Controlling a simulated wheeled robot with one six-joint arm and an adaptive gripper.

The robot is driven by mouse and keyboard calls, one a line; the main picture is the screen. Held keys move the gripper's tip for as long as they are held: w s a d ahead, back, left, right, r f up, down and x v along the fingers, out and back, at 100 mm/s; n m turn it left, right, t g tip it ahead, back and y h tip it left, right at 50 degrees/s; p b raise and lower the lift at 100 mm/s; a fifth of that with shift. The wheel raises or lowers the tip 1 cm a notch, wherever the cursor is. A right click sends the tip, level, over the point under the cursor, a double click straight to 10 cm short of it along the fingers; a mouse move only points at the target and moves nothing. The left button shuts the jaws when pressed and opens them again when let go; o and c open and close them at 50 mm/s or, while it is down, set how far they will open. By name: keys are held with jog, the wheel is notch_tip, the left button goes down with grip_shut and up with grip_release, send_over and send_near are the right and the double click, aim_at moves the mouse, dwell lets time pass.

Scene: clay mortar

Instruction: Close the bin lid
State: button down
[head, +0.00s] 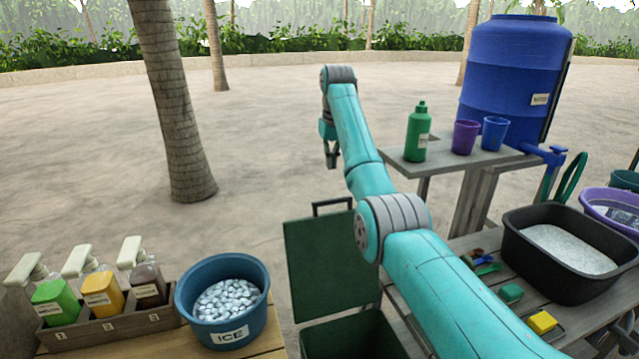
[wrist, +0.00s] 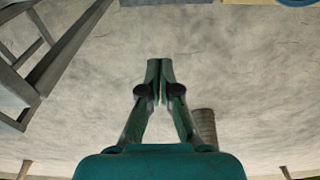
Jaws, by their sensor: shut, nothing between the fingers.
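The bin (head: 352,338) is dark green and stands low in the middle of the head view, partly hidden by my arm. Its lid (head: 325,262) stands up, open, at the bin's far side, with a dark handle (head: 332,204) on its top edge. My gripper (head: 331,160) is beyond and above the lid, apart from it, with its fingers pointing down. In the wrist view my gripper (wrist: 160,64) shows its two fingertips together with nothing between them. The bin and lid are not seen in the wrist view.
An ice tub (head: 223,297) and a rack of pump bottles (head: 110,325) stand on the left. At right are a shelf (head: 455,168) with a green bottle (head: 418,134) and cups, a blue barrel (head: 513,75) and a black basin (head: 571,251). Open sand lies beyond the lid.

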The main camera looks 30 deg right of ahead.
notch_tip(320, 180, down, 9)
jog(key=s, duration=0.2)
jog(key=shift+a, duration=0.35)
dwell(0.5)
dwell(0.5)
